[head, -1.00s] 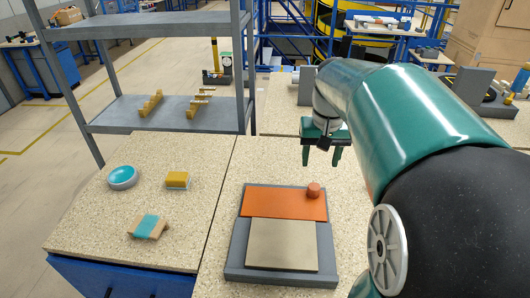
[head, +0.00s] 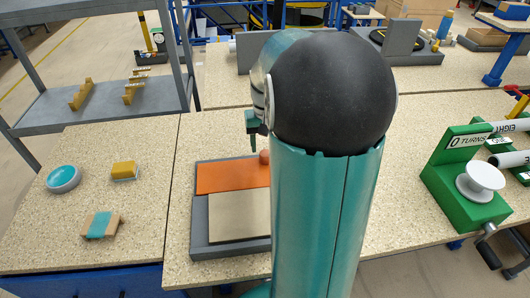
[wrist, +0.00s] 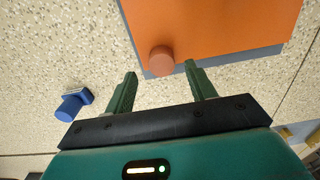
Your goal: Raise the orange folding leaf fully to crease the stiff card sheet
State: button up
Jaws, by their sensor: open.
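The orange folding leaf (head: 225,177) lies flat at the back of a grey base (head: 200,222), with a round orange knob (head: 264,156) at its right back corner. The beige card sheet (head: 238,215) lies flat on the base in front of the leaf, its right part hidden by my arm. In the wrist view the leaf (wrist: 225,22) and its knob (wrist: 161,60) show above my gripper (wrist: 158,78). The fingers are apart and empty, with the knob just ahead of and between them in the picture. In the head view my arm hides much of the gripper.
A teal round dish (head: 63,179), a yellow block (head: 124,169) and a wooden block with a teal band (head: 101,225) lie on the left table. A green winder (head: 463,180) stands at the right. A blue peg-like piece (wrist: 72,104) lies on the speckled top in the wrist view.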

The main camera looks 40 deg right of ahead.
aim_at(266, 153)
notch_tip(266, 153, down, 4)
jog(key=shift+w+f, duration=0.1)
jog(key=shift+f, duration=0.1)
grip_shut()
